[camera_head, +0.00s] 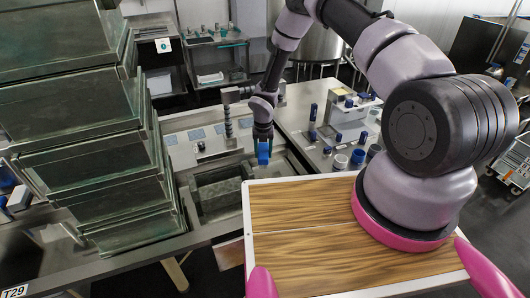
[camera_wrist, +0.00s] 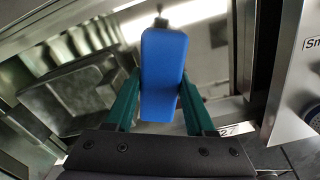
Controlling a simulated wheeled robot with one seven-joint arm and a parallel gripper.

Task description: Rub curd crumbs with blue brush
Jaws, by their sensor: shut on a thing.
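The blue brush (camera_wrist: 163,75) stands out between the two green fingers of my gripper (camera_wrist: 160,100) in the wrist view, and the gripper is shut on it. In the head view the blue brush (camera_head: 264,152) shows small below my gripper (camera_head: 263,135), over the right end of the metal basin in the bench. The brush's bristles cannot be made out. No curd crumbs can be told apart in either view.
The metal basin (camera_head: 197,204) lies left of the brush. A tall stack of metal trays (camera_head: 85,150) stands at the left. A side table (camera_head: 300,120) at right holds several blue and white items. My wooden-topped base fills the front.

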